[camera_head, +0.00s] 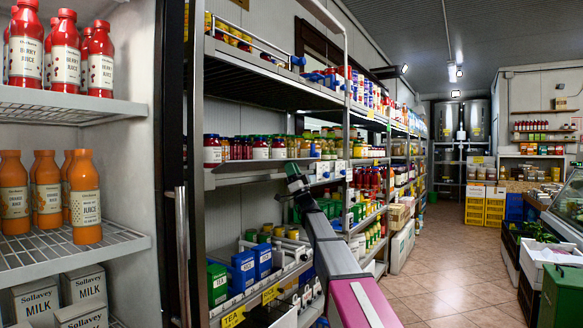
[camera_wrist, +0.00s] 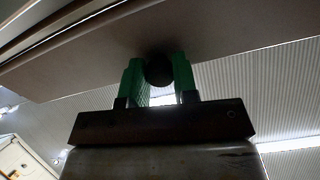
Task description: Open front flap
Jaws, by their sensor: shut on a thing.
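In the wrist view a smooth grey-brown panel (camera_wrist: 220,40), which looks like the flap, slants across the top. A dark round knob (camera_wrist: 159,70) sits at the panel's lower side. My gripper (camera_wrist: 158,64) has its two green fingers on either side of the knob and is shut on it. In the head view my gripper (camera_head: 293,177) is at the end of my arm, in front of the shelving. The flap and knob cannot be made out clearly in the head view.
Tall shelves (camera_head: 275,162) with jars and boxes run along the left. A cabinet with wire racks (camera_head: 55,243) of juice bottles and milk cartons stands near left. The tiled aisle floor (camera_head: 452,262) is clear. Crates and a glass counter (camera_head: 568,208) line the right.

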